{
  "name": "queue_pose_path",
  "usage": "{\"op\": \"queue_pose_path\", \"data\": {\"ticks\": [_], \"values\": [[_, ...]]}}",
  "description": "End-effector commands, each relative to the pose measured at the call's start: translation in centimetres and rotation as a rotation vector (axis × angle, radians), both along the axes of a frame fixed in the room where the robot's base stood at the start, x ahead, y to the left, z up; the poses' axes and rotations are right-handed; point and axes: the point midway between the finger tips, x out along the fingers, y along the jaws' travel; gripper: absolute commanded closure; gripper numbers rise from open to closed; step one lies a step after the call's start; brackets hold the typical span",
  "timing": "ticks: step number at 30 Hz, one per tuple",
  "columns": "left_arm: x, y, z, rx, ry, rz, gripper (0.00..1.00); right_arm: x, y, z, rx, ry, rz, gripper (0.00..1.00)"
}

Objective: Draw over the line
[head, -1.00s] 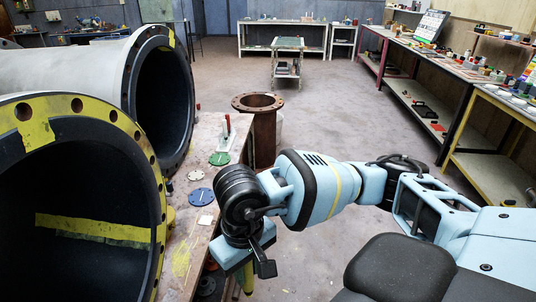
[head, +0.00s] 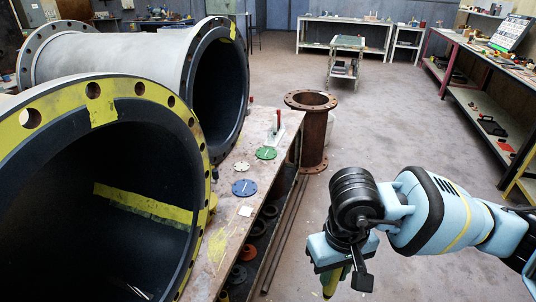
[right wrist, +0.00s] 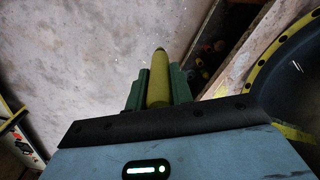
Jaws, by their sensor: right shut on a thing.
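My right gripper (head: 342,268) hangs over the floor to the right of the workbench, clear of it. In the right wrist view its green fingers (right wrist: 158,92) are shut on a yellow, pen-like marker (right wrist: 159,70) with a darker tip pointing away. The marker's yellow end also shows below the gripper in the head view (head: 331,286). A yellow strip (head: 143,203) runs like a line across the dark inside of the near pipe (head: 60,225). The blue disc (head: 244,188) and green disc (head: 266,153) on the bench bear short pale marks. My left gripper is not in view.
The wooden workbench (head: 222,238) stands beside the pipe mouths, with rings on its lower shelf. A second lined pipe (head: 150,62) lies behind. A rusty flanged pipe (head: 314,135) stands upright past the bench. The floor (head: 420,130) in the middle is open.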

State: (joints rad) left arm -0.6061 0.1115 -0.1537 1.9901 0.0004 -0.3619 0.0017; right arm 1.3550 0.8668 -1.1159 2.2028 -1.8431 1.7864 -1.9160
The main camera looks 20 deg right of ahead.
Motion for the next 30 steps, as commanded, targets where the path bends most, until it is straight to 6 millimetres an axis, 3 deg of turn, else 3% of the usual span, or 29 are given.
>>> {"op": "queue_pose_path", "data": {"ticks": [8, 21, 30], "values": [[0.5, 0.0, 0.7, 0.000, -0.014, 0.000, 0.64, -0.2, 0.1, -1.0, 0.006, 0.004, -0.001, 1.00], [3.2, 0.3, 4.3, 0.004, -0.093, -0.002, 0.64, -2.8, 0.2, -9.0, 0.011, 0.001, -0.005, 1.00], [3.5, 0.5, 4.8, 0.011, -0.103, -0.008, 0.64, -4.0, -0.1, -11.5, 0.000, 0.000, -0.002, 1.00]]}}
